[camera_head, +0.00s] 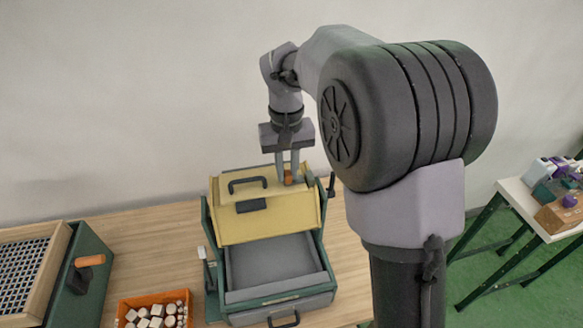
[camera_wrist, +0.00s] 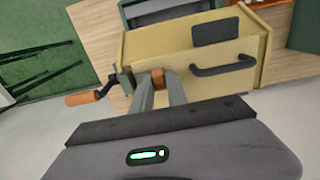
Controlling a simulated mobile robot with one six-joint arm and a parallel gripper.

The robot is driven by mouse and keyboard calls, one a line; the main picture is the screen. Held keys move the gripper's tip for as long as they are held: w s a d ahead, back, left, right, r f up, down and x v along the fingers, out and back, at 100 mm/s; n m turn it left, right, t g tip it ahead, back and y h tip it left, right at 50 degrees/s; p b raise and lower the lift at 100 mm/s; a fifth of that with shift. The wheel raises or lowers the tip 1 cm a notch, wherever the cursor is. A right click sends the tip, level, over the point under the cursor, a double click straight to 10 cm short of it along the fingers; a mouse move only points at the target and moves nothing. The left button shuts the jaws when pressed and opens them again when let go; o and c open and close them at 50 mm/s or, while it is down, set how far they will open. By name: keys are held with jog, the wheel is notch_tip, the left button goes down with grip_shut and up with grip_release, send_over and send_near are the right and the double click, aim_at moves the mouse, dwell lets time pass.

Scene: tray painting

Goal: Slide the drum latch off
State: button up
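The drum is a pale yellow box-like body (camera_head: 262,222) in a green frame, with a dark handle and a dark plate on it. It also shows in the wrist view (camera_wrist: 190,75). A small orange-brown piece, which looks like the drum latch (camera_wrist: 158,80), sits at the drum's edge near the crank side. It shows in the head view (camera_head: 288,177) too. My gripper (camera_head: 287,180) points down at the drum, with one finger on each side of the latch. In the wrist view the latch fills the gap between the fingertips (camera_wrist: 158,88). The latch's lower part is hidden.
A crank with an orange grip (camera_wrist: 83,98) sticks out beside the latch. A grey tray (camera_head: 270,262) lies open below the drum. An orange bin (camera_head: 128,305) of pale pieces and a green box with a mesh top (camera_head: 22,272) stand left on the wooden table.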

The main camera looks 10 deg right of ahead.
aim_at(286, 174)
jog(key=o, duration=0.4)
jog(key=shift+a, duration=0.25)
jog(key=shift+c, duration=0.2)
jog(key=shift+d+r, duration=0.1)
notch_tip(286, 174, up, 17)
jog(key=p, duration=0.6)
jog(key=shift+s, duration=0.1)
jog(key=s+a+f+m+t+y+b, duration=0.1)
jog(key=s+f+m+t+b, duration=0.3)
jog(key=s+f+b, duration=1.6)
jog(key=s+f+t+y, duration=0.1)
jog(key=s+f, duration=0.3)
jog(key=shift+s+t, duration=0.35)
jog(key=shift+t, duration=0.05)
